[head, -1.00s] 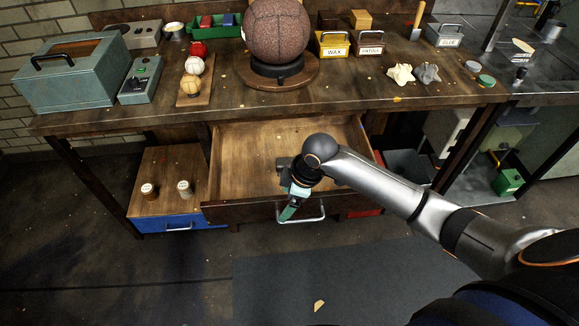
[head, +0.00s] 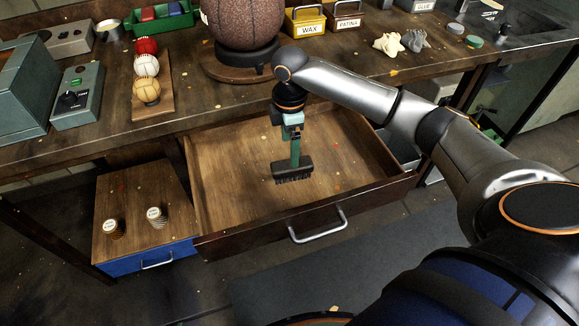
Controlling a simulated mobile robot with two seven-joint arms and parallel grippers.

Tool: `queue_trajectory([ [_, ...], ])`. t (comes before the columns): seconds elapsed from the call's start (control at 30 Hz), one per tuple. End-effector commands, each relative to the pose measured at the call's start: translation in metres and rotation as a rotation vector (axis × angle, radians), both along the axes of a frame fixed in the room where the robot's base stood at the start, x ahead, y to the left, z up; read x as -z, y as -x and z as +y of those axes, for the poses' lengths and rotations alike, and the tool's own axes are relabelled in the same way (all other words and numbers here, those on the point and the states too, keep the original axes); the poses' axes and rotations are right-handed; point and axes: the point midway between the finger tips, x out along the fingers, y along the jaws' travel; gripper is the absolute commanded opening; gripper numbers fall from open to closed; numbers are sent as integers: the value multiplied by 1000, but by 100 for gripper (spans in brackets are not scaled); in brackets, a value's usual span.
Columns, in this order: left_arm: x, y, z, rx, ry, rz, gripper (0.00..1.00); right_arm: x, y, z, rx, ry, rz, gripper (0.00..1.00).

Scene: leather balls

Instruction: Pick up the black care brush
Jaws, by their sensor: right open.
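The black care brush (head: 292,172) is in the open wooden drawer (head: 225,190), with its dark bristles toward the drawer front. My right gripper (head: 295,155) reaches down into the drawer from above, its jaws open. Its teal fingertips end right at the top of the brush. They overlap the brush in this view, so I cannot tell whether they touch it. My left gripper is not in view.
The workbench edge (head: 170,122) runs just behind the drawer. The drawer's front wall and handle (head: 318,226) are nearest me. The rest of the drawer floor is bare.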

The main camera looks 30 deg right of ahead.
Motion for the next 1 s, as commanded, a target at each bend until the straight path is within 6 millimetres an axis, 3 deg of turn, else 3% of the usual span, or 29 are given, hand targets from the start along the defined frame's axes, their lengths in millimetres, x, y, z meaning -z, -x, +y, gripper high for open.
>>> queue_trajectory([
  [0.1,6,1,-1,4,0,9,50,24,0,0,0,1,3,91],
  [0.37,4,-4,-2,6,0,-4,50,45,-1,0,-1,0,0,91],
  [0.63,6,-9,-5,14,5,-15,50,84,-4,-5,-1,1,-1,91],
  [0.97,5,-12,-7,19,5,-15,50,90,-4,-5,-2,1,-3,91],
  [1.0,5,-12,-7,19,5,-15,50,90,-4,-5,-2,1,-3,88],
])
